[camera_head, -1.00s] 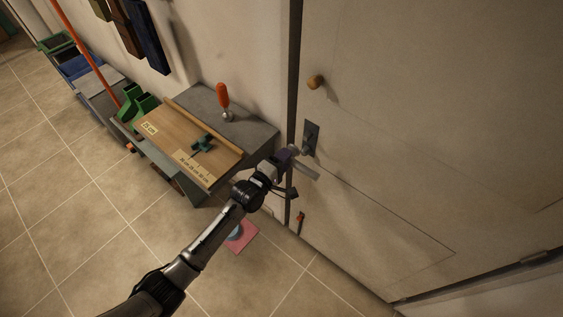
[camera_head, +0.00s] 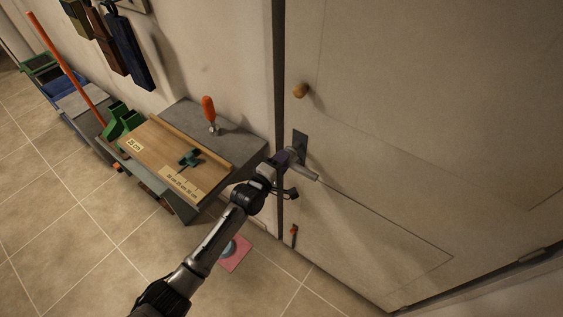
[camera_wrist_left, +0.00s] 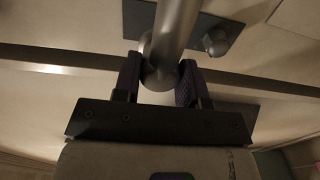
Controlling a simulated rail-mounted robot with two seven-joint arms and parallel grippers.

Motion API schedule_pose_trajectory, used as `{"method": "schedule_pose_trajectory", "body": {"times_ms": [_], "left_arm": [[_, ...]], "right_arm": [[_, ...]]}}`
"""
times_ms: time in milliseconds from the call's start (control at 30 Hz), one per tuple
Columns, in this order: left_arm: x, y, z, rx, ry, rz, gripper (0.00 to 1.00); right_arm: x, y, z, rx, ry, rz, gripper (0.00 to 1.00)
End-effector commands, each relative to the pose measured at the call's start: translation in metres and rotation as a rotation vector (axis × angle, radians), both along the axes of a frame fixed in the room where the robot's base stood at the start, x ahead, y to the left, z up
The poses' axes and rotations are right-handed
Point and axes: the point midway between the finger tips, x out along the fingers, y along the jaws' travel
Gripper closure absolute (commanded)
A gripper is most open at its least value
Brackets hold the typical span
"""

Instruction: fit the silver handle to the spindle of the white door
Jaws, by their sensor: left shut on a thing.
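My left gripper (camera_head: 284,160) is shut on the silver handle (camera_head: 303,172), whose lever sticks out to the right in front of the white door (camera_head: 400,130). In the left wrist view the handle (camera_wrist_left: 174,32) is a thick grey bar whose rounded end sits between the two dark fingers (camera_wrist_left: 160,82). The dark door plate (camera_head: 300,143) is just above and behind the gripper in the head view. In the wrist view the plate (camera_wrist_left: 222,24) lies behind the handle, with a short round metal part (camera_wrist_left: 217,41) on it. The spindle and any contact with the handle are hidden. My right gripper is not in view.
A round wooden knob (camera_head: 300,90) is on the door above the plate. Left of the door frame stands a workbench (camera_head: 230,135) with an orange-handled tool (camera_head: 209,113). A pink mat (camera_head: 236,256) lies on the tiled floor.

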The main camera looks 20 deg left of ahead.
Motion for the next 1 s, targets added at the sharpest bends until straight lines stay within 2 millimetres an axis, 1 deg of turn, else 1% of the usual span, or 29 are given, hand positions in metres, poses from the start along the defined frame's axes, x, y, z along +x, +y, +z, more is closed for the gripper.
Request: {"method": "schedule_pose_trajectory", "body": {"times_ms": [367,1000], "left_arm": [[0.002,0.000,0.000,0.000,-0.001,0.000,0.87],[0.020,-0.005,0.000,-0.001,-0.003,0.000,0.87]], "right_arm": [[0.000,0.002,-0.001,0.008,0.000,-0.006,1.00],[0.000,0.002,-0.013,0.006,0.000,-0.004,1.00]]}}
